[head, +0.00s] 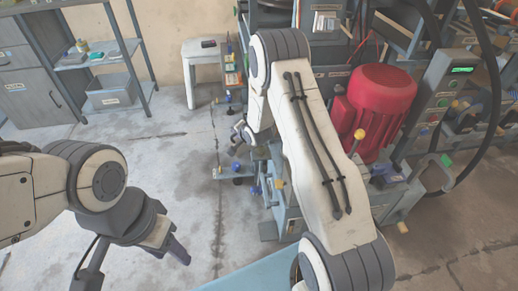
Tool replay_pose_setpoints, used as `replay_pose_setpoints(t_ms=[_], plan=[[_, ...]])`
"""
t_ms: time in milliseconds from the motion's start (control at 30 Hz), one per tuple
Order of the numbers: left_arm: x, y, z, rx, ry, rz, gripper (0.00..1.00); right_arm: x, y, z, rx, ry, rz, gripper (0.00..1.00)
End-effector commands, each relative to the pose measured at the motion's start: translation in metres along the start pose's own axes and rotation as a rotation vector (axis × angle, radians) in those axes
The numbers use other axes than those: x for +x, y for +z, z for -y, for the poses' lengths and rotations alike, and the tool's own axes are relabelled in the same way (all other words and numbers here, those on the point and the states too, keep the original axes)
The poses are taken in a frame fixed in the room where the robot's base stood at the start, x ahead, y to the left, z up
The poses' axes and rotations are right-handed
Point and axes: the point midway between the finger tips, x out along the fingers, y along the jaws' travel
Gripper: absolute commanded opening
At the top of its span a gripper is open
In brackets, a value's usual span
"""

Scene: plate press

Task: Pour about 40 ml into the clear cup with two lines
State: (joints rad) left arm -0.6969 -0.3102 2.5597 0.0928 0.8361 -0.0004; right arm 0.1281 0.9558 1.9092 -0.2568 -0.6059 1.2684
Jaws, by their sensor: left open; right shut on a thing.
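No clear cup with two lines shows, and I see no vessel to pour from. My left gripper (178,249) is at the lower left, pointing down and to the right over the floor. Its dark finger end shows, and it is open with nothing seen in it. My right arm rises from the bottom centre and bends over at the top.
A red motor (381,104) sits on grey machinery at the right, close to my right arm. A white stool (202,50) and a grey shelf (105,57) with a bin (110,92) stand at the back. A pale blue surface (262,275) shows at bottom centre. The left-centre floor is clear.

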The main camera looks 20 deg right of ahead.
Motion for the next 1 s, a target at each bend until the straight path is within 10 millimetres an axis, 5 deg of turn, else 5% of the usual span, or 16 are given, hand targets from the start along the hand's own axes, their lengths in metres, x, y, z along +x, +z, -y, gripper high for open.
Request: replay_pose_setpoints(t_ms=[67,1000], plan=[[0.0257,0.0018,0.0019,0.000,0.000,0.001,0.50,0.0124,0.0129,-0.0087,-0.060,0.022,-0.042,0.00],[0.0224,0.0013,0.0017,0.000,0.000,0.001,0.50,0.0092,0.0126,-0.0047,-0.121,0.050,-0.090,0.00]])
